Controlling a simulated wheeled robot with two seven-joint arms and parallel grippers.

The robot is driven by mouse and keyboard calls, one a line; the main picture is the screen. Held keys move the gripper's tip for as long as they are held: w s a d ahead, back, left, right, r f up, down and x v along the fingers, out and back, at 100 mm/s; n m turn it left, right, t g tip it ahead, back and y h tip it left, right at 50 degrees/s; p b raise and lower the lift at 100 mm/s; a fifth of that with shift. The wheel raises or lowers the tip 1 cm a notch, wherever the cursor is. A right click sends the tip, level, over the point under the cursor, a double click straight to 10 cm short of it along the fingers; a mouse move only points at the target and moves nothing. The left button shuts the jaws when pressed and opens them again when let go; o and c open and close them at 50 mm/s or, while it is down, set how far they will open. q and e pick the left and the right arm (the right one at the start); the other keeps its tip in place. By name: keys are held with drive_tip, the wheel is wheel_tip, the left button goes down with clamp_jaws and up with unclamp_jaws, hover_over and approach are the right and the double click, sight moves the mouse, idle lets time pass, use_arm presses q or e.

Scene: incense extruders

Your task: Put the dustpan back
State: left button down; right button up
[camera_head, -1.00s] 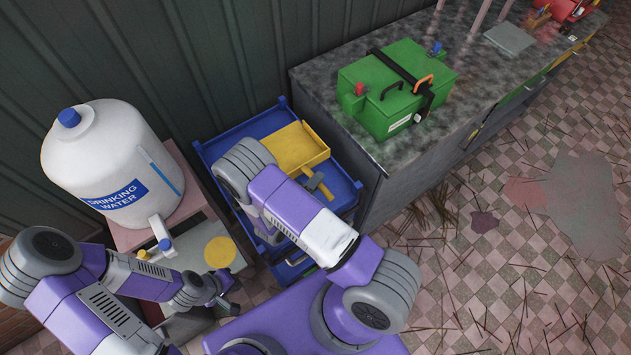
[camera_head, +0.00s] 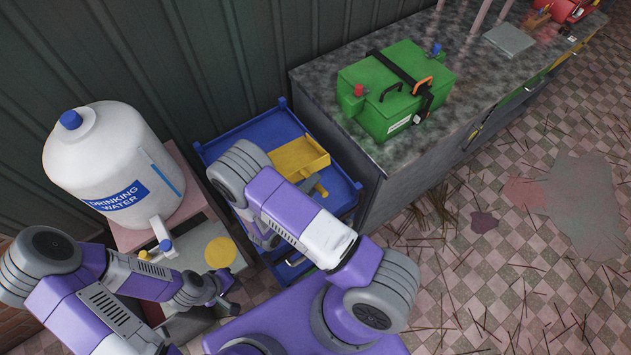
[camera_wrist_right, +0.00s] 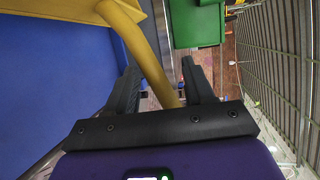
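The yellow dustpan (camera_head: 298,157) lies over the top tray of the blue cart (camera_head: 268,126) in the head view, its handle toward my right arm. In the right wrist view its yellow handle (camera_wrist_right: 147,52) runs down between the fingers of my right gripper (camera_wrist_right: 160,80). The fingers stand apart, with gaps beside the handle. In the head view my right gripper (camera_head: 310,184) is mostly hidden by its arm. My left gripper (camera_head: 229,292) is at the lower left, empty, its small fingers seemingly apart.
A water jug (camera_head: 115,165) stands on a stand left of the cart. A counter (camera_head: 345,120) with a green box (camera_head: 395,95) adjoins the cart on the right. Debris litters the tiled floor (camera_head: 500,270). A dark corrugated wall (camera_head: 220,60) closes the back.

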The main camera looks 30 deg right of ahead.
drive_tip(key=v, duration=1)
drive_tip(key=shift+f, duration=0.1)
